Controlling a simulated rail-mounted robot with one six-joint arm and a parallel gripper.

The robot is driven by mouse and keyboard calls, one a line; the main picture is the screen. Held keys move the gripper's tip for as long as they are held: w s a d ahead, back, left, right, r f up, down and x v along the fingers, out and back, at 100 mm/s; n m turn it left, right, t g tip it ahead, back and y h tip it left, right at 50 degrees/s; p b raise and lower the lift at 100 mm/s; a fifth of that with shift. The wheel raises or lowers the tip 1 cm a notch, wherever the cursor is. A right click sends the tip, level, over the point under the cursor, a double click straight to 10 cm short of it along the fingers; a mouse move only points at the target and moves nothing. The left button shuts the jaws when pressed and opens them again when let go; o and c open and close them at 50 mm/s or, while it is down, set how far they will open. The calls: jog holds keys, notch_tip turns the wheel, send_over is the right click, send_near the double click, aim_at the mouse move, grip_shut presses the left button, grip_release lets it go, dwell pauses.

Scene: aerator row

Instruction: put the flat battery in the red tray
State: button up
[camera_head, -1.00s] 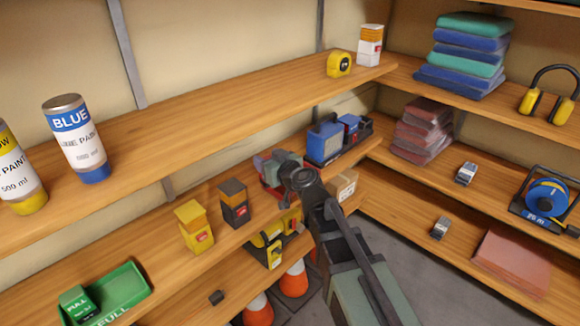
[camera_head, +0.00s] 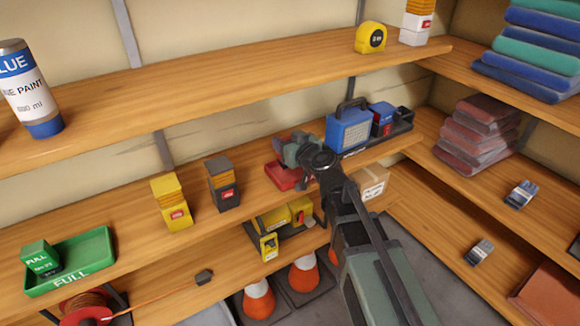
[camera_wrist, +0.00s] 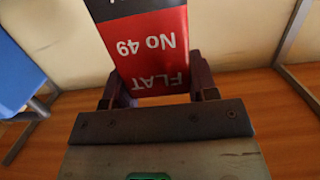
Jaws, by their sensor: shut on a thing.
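The flat battery (camera_wrist: 150,50) fills the top of the wrist view. Its red label reads "FLAT No 49" upside down, with a black band beyond it. My gripper (camera_wrist: 158,92) is shut on it, one finger on each side. In the head view my gripper (camera_head: 296,150) is above or beside the red tray (camera_head: 282,177) on the middle shelf and partly covers it. The battery cannot be made out in the head view, and whether it touches the tray cannot be told.
A blue device (camera_head: 349,130) stands close right of my gripper. Yellow (camera_head: 170,203) and dark (camera_head: 222,184) batteries stand to the left on the same shelf, with a green tray (camera_head: 95,255) at far left. The upper shelf (camera_head: 220,88) overhangs behind.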

notch_tip(320, 180, down, 4)
jog(key=b, duration=0.3)
jog(key=shift+f+b, duration=0.1)
jog(key=shift+b, duration=0.3)
jog(key=shift+r+p, duration=0.3)
jog(key=shift+f, duration=0.25)
jog(key=o, duration=1.1)
jog(key=shift+r, duration=0.1)
